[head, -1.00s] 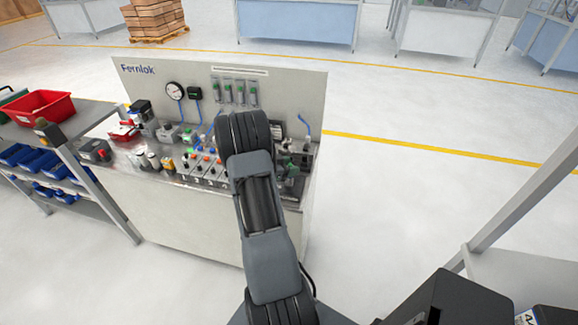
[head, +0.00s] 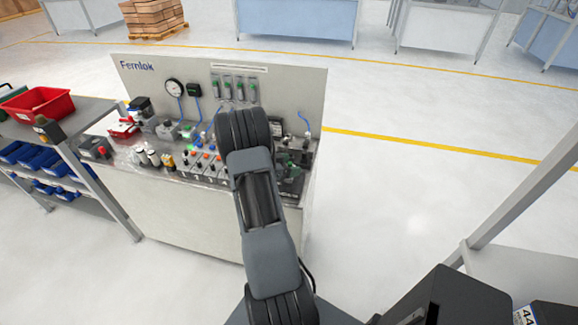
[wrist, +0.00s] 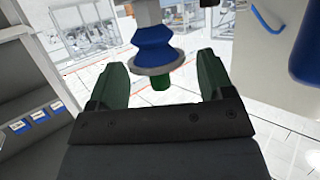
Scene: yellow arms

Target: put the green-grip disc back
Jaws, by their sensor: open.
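The cup hangs from a grey stem at the top of the picture. My gripper (wrist: 160,72) is open, with one dark green finger on each side of the disc and grip. Gaps show on both sides, and I see no contact. In the head view, my arm hides my gripper and the disc.
A grey bench (head: 170,215) with a Fernlok back panel (head: 290,85) carries valves, gauges and small fittings. A shelf with a red bin (head: 38,104) and blue bins stands to its left. Open floor lies right of the bench.

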